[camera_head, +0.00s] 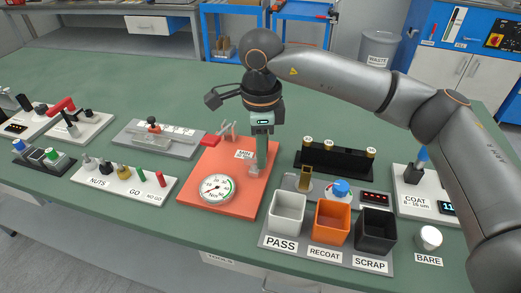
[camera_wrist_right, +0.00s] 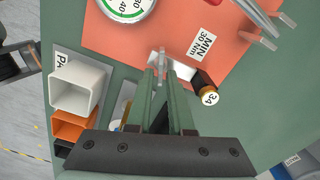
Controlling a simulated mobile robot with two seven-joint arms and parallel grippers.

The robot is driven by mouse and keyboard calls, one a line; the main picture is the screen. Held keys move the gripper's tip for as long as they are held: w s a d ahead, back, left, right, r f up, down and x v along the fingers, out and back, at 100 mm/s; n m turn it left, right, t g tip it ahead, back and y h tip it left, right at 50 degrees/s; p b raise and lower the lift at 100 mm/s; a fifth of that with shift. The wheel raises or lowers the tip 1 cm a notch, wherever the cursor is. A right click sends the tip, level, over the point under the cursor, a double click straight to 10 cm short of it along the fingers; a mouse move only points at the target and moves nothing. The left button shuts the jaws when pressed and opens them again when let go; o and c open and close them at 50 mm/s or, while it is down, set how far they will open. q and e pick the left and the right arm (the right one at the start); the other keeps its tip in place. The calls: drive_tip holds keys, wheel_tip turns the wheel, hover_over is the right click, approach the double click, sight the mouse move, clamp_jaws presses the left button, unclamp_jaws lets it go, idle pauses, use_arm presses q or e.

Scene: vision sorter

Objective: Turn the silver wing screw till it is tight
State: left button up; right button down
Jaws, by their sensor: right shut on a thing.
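The silver wing screw (camera_wrist_right: 162,60) shows in the right wrist view as a thin grey piece at the fingertips, over the orange plate. My right gripper (camera_head: 262,175) points down at the right part of the orange plate (camera_head: 200,165), with its green fingers together; they also show in the right wrist view (camera_wrist_right: 160,80). It is shut on the wing screw, which the fingers mostly hide in the head view. A round white dial (camera_head: 217,189) marked Nm, with a green band, lies on the plate near its front. A MIN 30 Nm label (camera_wrist_right: 203,45) is beside the screw. My left gripper is out of view.
A red-handled lever (camera_head: 212,141) stands at the plate's back. White PASS (camera_head: 287,213), orange RECOAT (camera_head: 331,222) and black SCRAP (camera_head: 376,231) bins stand right of the plate. A dark part with a gold 34 cap (camera_wrist_right: 209,98) is close to my right fingers.

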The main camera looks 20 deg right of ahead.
drive_tip(key=m, duration=0.4)
drive_tip(key=shift+s+a+r, duration=0.1)
drive_tip(key=shift+s+a, duration=0.05)
drive_tip(key=shift+s+a+m, duration=0.1)
drive_tip(key=shift+m, duration=1.7)
drive_tip(key=shift+r, duration=0.1)
drive_tip(key=c, duration=1)
unclamp_jaws()
wheel_tip(320, 180, up, 12)
drive_tip(key=p, duration=0.2)
drive_tip(key=shift+r, duration=0.15)
